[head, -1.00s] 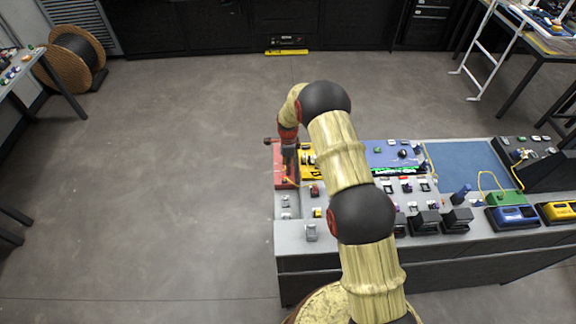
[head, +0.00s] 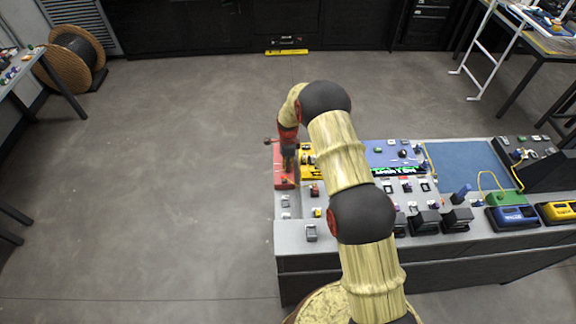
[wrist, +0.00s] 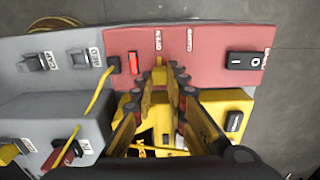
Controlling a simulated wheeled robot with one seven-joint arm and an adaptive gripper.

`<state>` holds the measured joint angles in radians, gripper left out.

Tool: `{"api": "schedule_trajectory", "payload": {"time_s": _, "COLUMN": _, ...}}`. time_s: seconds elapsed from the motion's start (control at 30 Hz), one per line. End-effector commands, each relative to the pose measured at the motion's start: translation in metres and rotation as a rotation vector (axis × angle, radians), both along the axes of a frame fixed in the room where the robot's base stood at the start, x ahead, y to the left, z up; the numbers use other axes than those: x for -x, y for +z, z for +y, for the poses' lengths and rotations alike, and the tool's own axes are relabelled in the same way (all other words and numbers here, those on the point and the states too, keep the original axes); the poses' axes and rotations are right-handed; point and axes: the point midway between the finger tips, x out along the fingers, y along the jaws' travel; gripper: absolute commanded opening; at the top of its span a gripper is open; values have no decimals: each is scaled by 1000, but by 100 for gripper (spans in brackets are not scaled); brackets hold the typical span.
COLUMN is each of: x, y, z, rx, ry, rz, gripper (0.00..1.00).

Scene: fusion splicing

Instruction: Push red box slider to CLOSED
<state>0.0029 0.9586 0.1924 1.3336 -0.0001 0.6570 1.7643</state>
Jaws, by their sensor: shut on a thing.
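The red box (wrist: 215,50) fills the top middle of the wrist view, with "OPEN" and "CLOSED" labels side by side. Its yellow slider knob (wrist: 160,74) sits just below the "OPEN" label, left of "CLOSED". My gripper (wrist: 161,78) is over the box, its fingertips around the knob and shut on it. The fingers hide the slider's track. In the head view, the red box (head: 283,178) is at the bench's left end, and my gripper (head: 289,164) points down onto it, partly hiding it.
The red box also bears a lit red indicator (wrist: 133,63) and a black rocker switch (wrist: 247,61). A yellow device (wrist: 225,105) lies close beside it under my fingers. A yellow cable (wrist: 97,92) runs at left. Grey fixtures (wrist: 55,60) stand left of the box.

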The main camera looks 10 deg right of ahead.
Motion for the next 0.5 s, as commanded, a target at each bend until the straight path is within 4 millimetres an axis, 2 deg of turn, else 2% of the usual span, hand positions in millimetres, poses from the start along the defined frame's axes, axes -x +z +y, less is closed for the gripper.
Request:
{"api": "schedule_trajectory", "payload": {"time_s": 0.33, "x": -2, "y": -1, "z": 0, "rx": 0, "ry": 0, "rz": -1, "gripper": 0}}
{"api": "schedule_trajectory", "payload": {"time_s": 0.5, "x": -23, "y": -5, "z": -4, "rx": 0, "ry": 0, "rz": -3, "gripper": 0}}
